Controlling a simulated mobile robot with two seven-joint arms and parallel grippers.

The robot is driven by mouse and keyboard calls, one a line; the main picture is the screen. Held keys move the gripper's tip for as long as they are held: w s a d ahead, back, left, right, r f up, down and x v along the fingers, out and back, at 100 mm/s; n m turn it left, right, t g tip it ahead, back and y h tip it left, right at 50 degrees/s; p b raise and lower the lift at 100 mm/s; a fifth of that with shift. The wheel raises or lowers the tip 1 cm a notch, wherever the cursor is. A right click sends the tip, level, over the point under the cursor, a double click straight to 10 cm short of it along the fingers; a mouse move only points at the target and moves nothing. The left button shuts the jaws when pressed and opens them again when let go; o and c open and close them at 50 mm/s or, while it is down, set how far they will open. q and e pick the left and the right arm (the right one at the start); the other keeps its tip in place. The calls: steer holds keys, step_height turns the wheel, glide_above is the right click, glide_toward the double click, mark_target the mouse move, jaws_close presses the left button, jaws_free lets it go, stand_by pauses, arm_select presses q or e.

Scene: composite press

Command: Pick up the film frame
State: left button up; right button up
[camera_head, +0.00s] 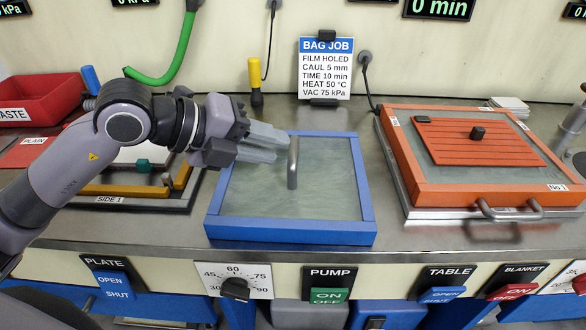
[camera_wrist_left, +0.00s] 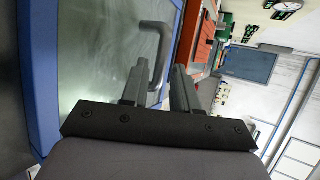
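The film frame (camera_head: 290,234) is a blue square frame around a greenish, see-through film, lying flat on the steel bench in the head view. A grey bar handle (camera_head: 292,163) stands up near its middle. In the left wrist view, the blue frame (camera_wrist_left: 40,90) shows at left and the bent handle (camera_wrist_left: 160,38) shows just beyond the fingertips. My left gripper (camera_head: 281,144) is open and empty, reaching in from the left above the frame, its fingertips close to the handle. I cannot tell whether the handle lies between the fingers. My right gripper is out of view.
An orange frame (camera_head: 505,197) with a slatted orange plate (camera_head: 478,141) sits at right. A dark tray (camera_head: 140,205) marked SIDE 1 lies at left under my arm, near a red waste bin (camera_head: 45,98). A job card (camera_head: 325,70) stands behind. Switches line the bench front.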

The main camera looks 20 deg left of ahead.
mark_target(293, 145)
arm_select(q)
steer(key=x, duration=0.5)
steer(key=shift+w+d, duration=0.15)
steer(key=shift+w, duration=0.1)
steer(key=shift+c, duration=0.3)
jaws_close()
steer(key=shift+r, duration=0.15)
stand_by(0.7)
